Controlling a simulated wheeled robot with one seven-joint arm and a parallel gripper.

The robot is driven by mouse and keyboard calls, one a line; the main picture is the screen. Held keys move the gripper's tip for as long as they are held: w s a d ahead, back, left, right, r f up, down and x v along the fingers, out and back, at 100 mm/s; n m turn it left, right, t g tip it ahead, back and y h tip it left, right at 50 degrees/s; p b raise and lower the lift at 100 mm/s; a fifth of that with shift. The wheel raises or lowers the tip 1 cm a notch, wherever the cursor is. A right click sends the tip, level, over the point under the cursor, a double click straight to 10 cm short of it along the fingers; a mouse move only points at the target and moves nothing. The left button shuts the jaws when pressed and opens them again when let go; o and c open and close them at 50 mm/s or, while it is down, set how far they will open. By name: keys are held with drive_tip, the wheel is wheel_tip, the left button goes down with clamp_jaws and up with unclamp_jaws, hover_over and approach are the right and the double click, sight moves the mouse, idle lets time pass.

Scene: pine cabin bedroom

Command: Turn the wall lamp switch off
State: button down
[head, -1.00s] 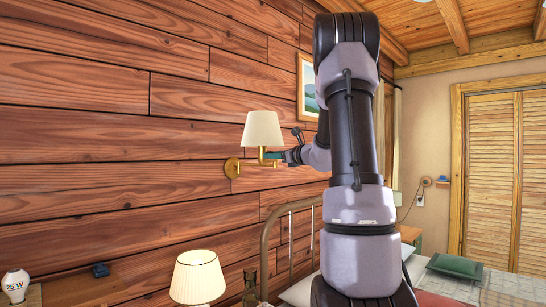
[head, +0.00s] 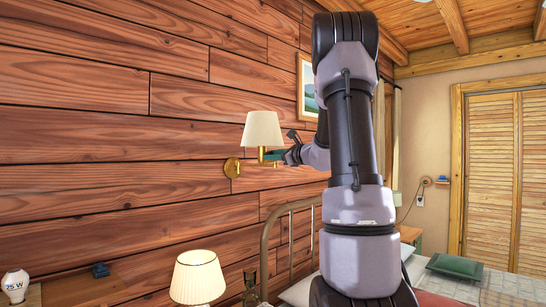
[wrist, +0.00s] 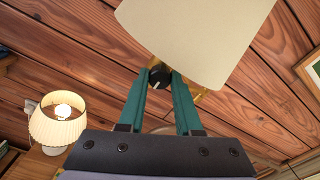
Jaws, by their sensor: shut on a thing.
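The wall lamp has a cream shade (head: 262,130) on a brass arm and a round brass wall plate (head: 232,167) fixed to the plank wall. In the wrist view, the shade (wrist: 195,35) fills the top, and a small black switch knob (wrist: 160,74) with a pale mark sits just below it. My gripper (wrist: 160,82) has its two teal fingers on either side of the knob and is shut on it. In the head view, my gripper (head: 275,155) reaches the lamp from the right, just under the shade; the knob is too small to make out there.
A table lamp (head: 197,278) with a pleated shade stands below the wall lamp; its bulb looks lit in the wrist view. A metal bed frame (head: 290,232) is below my arm. A framed picture (head: 307,88) hangs behind the arm.

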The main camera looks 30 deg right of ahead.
drive_tip(key=c, duration=0.6)
unclamp_jaws()
drive_tip(key=v, duration=1)
drive_tip(key=shift+s, duration=0.4)
drive_tip(key=shift+d, duration=0.1)
